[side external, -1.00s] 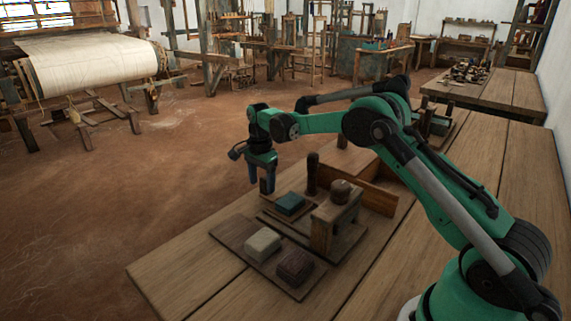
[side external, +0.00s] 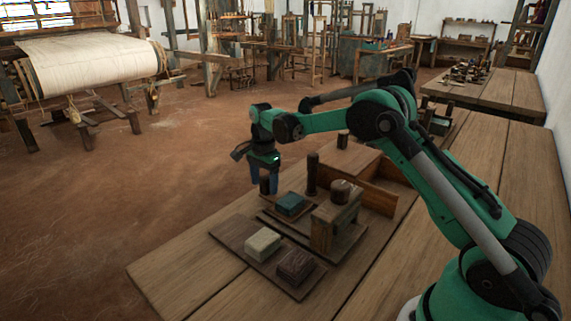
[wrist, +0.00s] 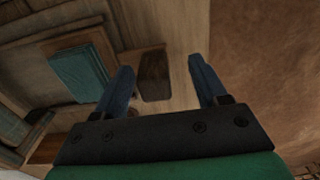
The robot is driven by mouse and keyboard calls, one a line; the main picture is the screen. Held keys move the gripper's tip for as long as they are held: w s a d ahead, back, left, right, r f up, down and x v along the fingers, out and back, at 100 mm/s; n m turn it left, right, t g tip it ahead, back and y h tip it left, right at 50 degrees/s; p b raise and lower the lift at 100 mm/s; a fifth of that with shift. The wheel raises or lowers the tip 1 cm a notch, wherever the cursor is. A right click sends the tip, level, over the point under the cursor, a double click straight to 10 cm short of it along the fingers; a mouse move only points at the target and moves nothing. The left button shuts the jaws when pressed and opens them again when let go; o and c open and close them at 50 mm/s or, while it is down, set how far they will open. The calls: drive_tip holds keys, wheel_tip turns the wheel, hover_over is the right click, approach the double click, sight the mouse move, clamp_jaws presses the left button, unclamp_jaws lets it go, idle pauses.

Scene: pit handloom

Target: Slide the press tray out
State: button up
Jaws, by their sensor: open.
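The wooden press (side external: 323,237) stands on the table with a round knob on top. Its flat tray (side external: 275,211) carries a teal block (side external: 290,203), which also shows at left in the wrist view (wrist: 78,75). My gripper (side external: 264,187) points down at the tray's far left side, with its fingers apart. In the wrist view, a dark block (wrist: 154,76), apparently the tray's handle, shows between my open fingers (wrist: 160,68). I cannot tell whether either finger touches it. The side view mostly hides this block behind or beside the fingers.
A dark upright post (side external: 312,174) stands just behind the tray. A board in front holds a pale block (side external: 262,242) and a brown block (side external: 297,265). A wooden box (side external: 376,197) sits behind the press. Beyond the table's left edge is open floor (side external: 150,190).

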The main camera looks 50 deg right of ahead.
drive_tip(key=shift+r, duration=3.2)
drive_tip(key=shift+r, duration=0.15)
drive_tip(key=s+a+r+n+t, duration=0.3)
drive_tip(key=s+a+r+n, duration=0.3)
drive_tip(key=s+r+n, duration=0.15)
drive_tip(key=s+a+f+n+t, duration=0.1)
drive_tip(key=s+a+n+t, duration=0.1)
drive_tip(key=s+n, duration=0.3)
drive_tip(key=s+a+f+n+t, duration=0.2)
drive_tip(key=s+n, duration=0.3)
drive_tip(key=s, duration=0.1)
drive_tip(key=shift+a+f, duration=0.25)
